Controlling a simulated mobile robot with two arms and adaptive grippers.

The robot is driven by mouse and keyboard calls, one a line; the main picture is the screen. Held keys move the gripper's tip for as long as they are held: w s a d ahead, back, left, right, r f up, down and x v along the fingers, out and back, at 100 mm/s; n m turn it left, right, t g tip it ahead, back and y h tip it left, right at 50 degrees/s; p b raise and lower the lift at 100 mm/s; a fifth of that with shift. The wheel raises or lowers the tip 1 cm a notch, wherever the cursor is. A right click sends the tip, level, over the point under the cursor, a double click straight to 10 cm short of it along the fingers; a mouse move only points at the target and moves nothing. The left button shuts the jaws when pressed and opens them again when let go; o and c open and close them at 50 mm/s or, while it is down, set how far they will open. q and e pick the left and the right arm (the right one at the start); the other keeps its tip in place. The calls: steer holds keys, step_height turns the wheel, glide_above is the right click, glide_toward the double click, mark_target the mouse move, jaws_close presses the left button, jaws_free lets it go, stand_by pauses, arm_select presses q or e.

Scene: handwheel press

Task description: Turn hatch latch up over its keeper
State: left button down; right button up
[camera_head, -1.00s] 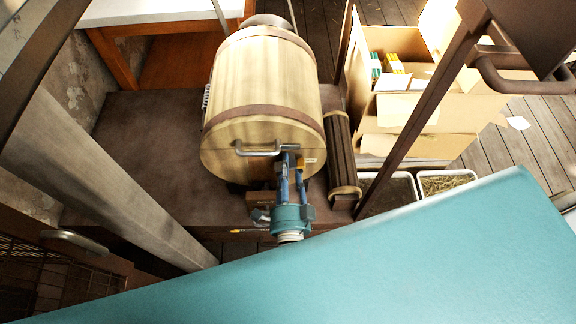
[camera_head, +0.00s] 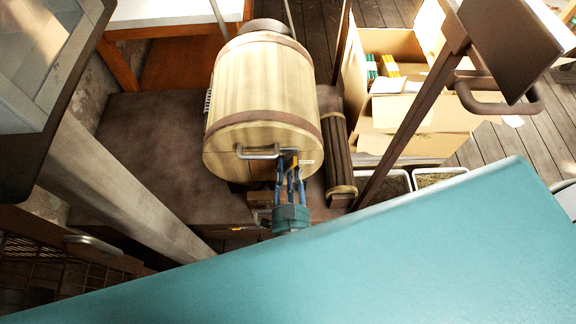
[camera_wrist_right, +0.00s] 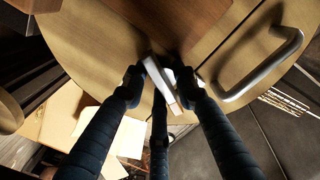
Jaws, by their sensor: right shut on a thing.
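A wooden barrel (camera_head: 262,85) lies with its round end (camera_head: 225,160) towards me. A grey metal handle (camera_head: 257,153) is fixed on this end and also shows in the right wrist view (camera_wrist_right: 262,72). My right gripper (camera_head: 289,165) is at the end, just right of the handle. In the right wrist view its fingers (camera_wrist_right: 160,82) are shut on a small pale, metallic piece (camera_wrist_right: 158,80), apparently the hatch latch, with a reddish mark at its lower end. The fingers hide part of it. I cannot make out the keeper. My left gripper is not in view.
A teal surface (camera_head: 400,240) fills the front of the head view. A dark bundle of slats (camera_head: 336,150) stands right of the barrel. An open cardboard box (camera_head: 405,130) and a brown post (camera_head: 420,120) are further right; a pale beam (camera_head: 120,190) is at left.

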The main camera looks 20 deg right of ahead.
steer(key=n, duration=0.2)
steer(key=n+p, duration=0.1)
steer(key=n, duration=0.1)
steer(key=shift+d+r+n, duration=0.1)
steer(key=shift+d+n, duration=0.1)
steer(key=shift+n, duration=0.2)
steer(key=shift+p, duration=0.3)
steer(key=shift+d, duration=0.1)
steer(key=o, duration=0.8)
steer(key=shift+o, duration=0.2)
